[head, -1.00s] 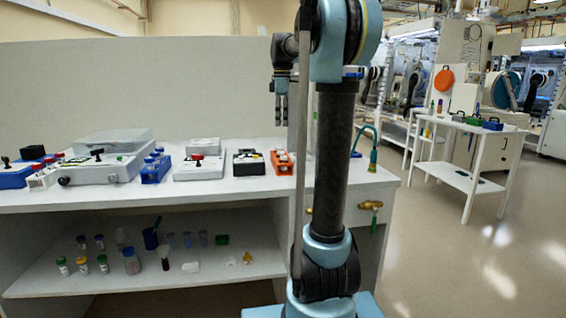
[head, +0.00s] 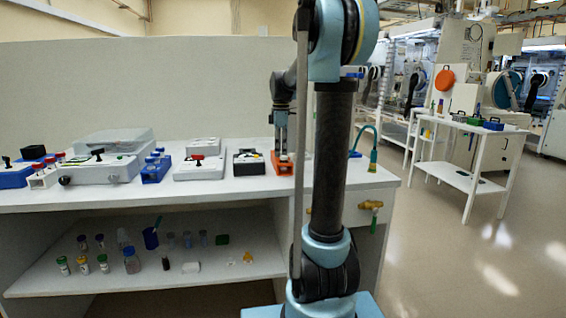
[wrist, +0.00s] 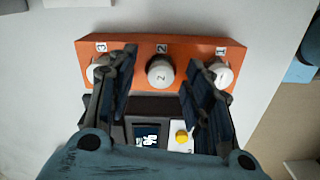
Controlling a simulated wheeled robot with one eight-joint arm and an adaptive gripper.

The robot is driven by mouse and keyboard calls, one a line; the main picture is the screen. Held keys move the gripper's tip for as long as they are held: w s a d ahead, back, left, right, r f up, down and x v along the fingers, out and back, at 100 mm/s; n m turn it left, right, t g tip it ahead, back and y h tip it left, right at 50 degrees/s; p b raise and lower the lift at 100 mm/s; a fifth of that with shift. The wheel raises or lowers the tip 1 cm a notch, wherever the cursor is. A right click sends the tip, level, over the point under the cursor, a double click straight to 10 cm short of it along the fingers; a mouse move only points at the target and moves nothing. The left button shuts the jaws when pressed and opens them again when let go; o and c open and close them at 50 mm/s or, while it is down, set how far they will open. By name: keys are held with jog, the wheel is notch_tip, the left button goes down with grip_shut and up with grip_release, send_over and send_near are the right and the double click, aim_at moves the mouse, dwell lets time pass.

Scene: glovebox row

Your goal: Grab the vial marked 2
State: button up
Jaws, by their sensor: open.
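The orange rack (wrist: 210,48) holds three white-capped vials in a row, marked 3, 2 and 1 from left to right in the wrist view. The vial marked 2 (wrist: 160,73) is in the middle, its cap seen from above. The vial marked 3 (wrist: 98,70) and the vial marked 1 (wrist: 221,76) are partly covered by my fingers. My gripper (wrist: 161,58) is open, with one finger on each side of vial 2 and a gap to each side of its cap. In the head view, my gripper (head: 281,146) is over the rack (head: 283,168), hiding much of it.
A dark device (wrist: 117,137) with a display and a yellow knob (wrist: 182,137) is close beside the rack. In the head view, a black-and-white box (head: 248,162) stands left of the rack. A hooked tap (head: 373,150) stands to the right.

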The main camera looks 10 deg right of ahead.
jog(key=shift+f, duration=0.35)
jog(key=shift+c, duration=0.3)
jog(key=c, duration=1)
jog(key=shift+r, duration=0.15)
